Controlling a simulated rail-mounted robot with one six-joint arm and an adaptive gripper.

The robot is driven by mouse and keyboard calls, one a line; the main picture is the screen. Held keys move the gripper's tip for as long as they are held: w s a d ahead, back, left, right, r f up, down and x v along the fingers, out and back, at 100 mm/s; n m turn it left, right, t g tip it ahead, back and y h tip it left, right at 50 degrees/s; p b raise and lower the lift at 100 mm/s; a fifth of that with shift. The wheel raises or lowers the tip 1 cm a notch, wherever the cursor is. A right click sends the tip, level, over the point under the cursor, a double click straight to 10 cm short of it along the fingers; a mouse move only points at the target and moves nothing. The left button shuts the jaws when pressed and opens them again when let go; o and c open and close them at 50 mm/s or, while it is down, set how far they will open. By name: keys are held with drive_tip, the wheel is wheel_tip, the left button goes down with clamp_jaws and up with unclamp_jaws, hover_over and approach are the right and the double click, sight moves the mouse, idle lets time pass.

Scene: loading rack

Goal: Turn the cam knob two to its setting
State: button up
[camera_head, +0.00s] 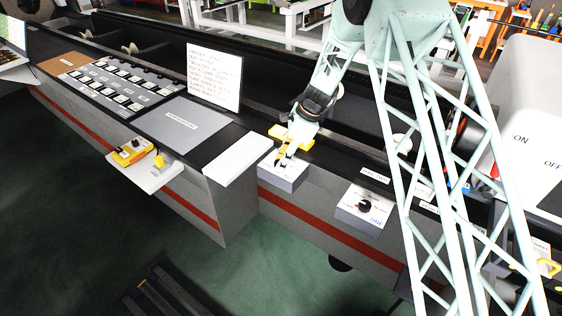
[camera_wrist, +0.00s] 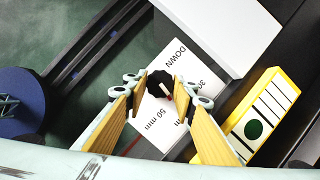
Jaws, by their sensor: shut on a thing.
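A black knob (camera_wrist: 160,80) stands on a white plate (camera_wrist: 203,55) in the wrist view. The plate is printed DOWN, 50 mm and another marking partly hidden by my right finger. In the head view my gripper (camera_head: 281,158) reaches down to a white-topped box (camera_head: 284,178), where the fingers hide the knob. A similar box (camera_head: 362,212) marked ONE, with its own black knob (camera_head: 365,205), stands to the right.
A yellow-framed panel with a green dot (camera_wrist: 254,130) lies close beside my right finger. A white ledge (camera_head: 236,158) is left of the box. A lettered white board (camera_head: 214,77) stands behind. A small shelf (camera_head: 146,174) holds a yellow device.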

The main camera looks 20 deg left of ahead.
drive_tip(key=shift+w+n, duration=0.1)
drive_tip(key=shift+n, duration=0.4)
drive_tip(key=n+g+p, duration=0.1)
drive_tip(key=n, duration=0.1)
drive_tip(key=n+h+p, duration=0.1)
drive_tip(key=n, duration=0.1)
drive_tip(key=shift+w+a+g, duration=0.1)
drive_tip(key=shift+a+g, duration=0.05)
drive_tip(key=shift+g, duration=0.25)
drive_tip(key=n+g+h, duration=0.1)
drive_tip(key=n, duration=0.4)
drive_tip(key=shift+a+p, duration=0.1)
drive_tip(key=shift+p, duration=0.2)
drive_tip(key=n+h, duration=0.1)
drive_tip(key=n, duration=0.1)
drive_tip(key=n+h, duration=0.1)
drive_tip(key=n, duration=0.2)
drive_tip(key=shift+a+h, duration=0.15)
drive_tip(key=shift+h, duration=0.15)
drive_tip(key=shift+n+h, duration=0.8)
drive_tip(key=shift+n, duration=1.7)
drive_tip(key=o, duration=0.8)
drive_tip(key=shift+o, duration=0.2)
drive_tip(key=shift+r, duration=0.1)
